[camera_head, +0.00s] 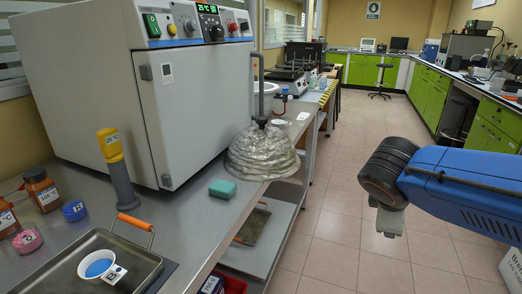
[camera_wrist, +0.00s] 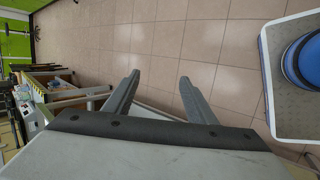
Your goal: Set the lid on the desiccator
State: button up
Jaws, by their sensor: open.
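A cloudy, ribbed glass dome (camera_head: 263,155) with a dark knob on top stands at the right edge of the steel bench in the head view. I cannot tell whether it is the lid alone or a desiccator with its lid. My gripper (camera_head: 391,222) hangs over the floor to the right of the bench, well apart from the dome. In the wrist view my gripper (camera_wrist: 158,82) has its two fingers spread with nothing between them, over floor tiles.
A large white oven (camera_head: 150,90) fills the bench's back left.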

jog(key=w+a+r+n+t+h, duration=0.1)
jog(key=w+a+r+n+t, duration=0.2)
jog(key=w+a+r+n, duration=0.35)
jog(key=n+t+y, duration=0.3)
jog(key=n+t, duration=0.5)
jog(key=n, duration=0.7)
send_near(261, 120)
jog(key=w, duration=0.3)
jog(key=w+d, duration=0.1)
jog(key=w, duration=0.3)
jog(key=w+d, duration=0.1)
jog(key=w, duration=0.2)
jog(key=shift+w+f, duration=0.25)
jog(key=shift+f, duration=0.1)
jog(key=shift+w+d+f, duration=0.1)
jog(key=shift+w+f, duration=0.05)
jog(key=shift+w, duration=0.7)
jog(key=shift+w+d+f, duration=0.1)
jog(key=shift+w, duration=0.75)
jog(key=shift+w+d+f, duration=0.1)
jog(key=shift+w+f, duration=0.05)
jog(key=shift+w, duration=0.7)
grip_shut()
jog(key=shift+r, duration=0.1)
